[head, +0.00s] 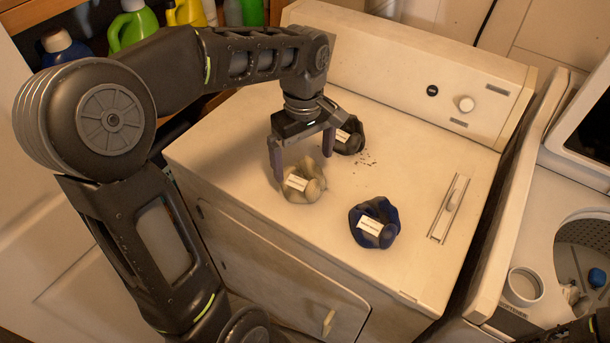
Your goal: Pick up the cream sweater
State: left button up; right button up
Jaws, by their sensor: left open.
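The cream sweater (301,190) is a crumpled bundle with a white label, lying on the white machine top (415,165). My left gripper (303,165) points down over it and is open, one finger at the sweater's left edge and the other behind its right side. I cannot tell whether the fingers touch the cloth. A dark grey bundle (350,138) lies just behind the gripper, partly hidden by it. A blue bundle (376,222) with a white label lies to the front right. My right gripper does not show.
Several detergent bottles (133,25) stand on a shelf at the back left. The control panel (420,75) rises along the back. At right is an open washer drum (585,250) with a white cup (523,287) beside it. The right part of the machine top is mostly clear.

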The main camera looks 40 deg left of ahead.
aim_at(303, 173)
pick_arm(q)
jog(key=shift+f, duration=0.3)
jog(key=shift+f, duration=0.15)
notch_tip(303, 173, down, 5)
jog(key=shift+p, duration=0.65)
jog(key=c, duration=1.2)
